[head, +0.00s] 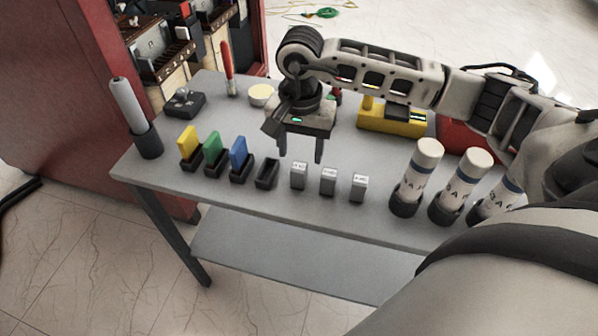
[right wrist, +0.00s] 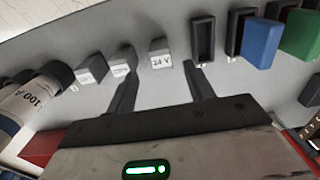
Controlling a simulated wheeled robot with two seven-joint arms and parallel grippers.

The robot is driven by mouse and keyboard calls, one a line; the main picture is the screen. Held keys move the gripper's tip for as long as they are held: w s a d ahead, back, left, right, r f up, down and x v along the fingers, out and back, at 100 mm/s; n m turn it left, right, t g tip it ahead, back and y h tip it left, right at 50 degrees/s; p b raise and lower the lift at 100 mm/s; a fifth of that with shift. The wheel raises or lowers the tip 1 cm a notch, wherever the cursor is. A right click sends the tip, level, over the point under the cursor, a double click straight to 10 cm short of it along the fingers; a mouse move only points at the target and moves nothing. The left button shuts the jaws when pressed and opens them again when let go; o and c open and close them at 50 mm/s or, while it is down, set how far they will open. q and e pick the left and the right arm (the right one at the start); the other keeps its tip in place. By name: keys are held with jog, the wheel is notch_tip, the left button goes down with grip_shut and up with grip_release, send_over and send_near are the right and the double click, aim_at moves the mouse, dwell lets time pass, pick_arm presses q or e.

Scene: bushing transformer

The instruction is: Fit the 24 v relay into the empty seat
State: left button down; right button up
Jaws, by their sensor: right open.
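The 24 V relay (head: 299,176) is a small grey-white block standing upright on the table, leftmost of three similar blocks in the head view. Its "24 V" label shows in the right wrist view (right wrist: 161,58). The empty seat (head: 267,174) is a black open socket just left of it; in the right wrist view the seat (right wrist: 203,40) is to the relay's right. My right gripper (head: 301,157) is open and empty, pointing down above and slightly behind the 24 V relay. In the wrist view its fingers (right wrist: 159,62) spread to either side of that relay. My left gripper is not in view.
Two similar blocks (head: 328,181) (head: 359,187) stand to the relay's right, then white cylinders (head: 408,190) in black holders. Blue (head: 239,153), green (head: 213,147) and yellow (head: 188,142) pieces fill the seats on the left. The table's front strip (head: 310,215) is clear.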

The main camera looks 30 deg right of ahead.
aim_at(299, 166)
jog(key=shift+a+f+p, duration=0.15)
jog(key=shift+f+p, duration=0.55)
jog(key=shift+f, duration=2.1)
jog(key=c, duration=1.1)
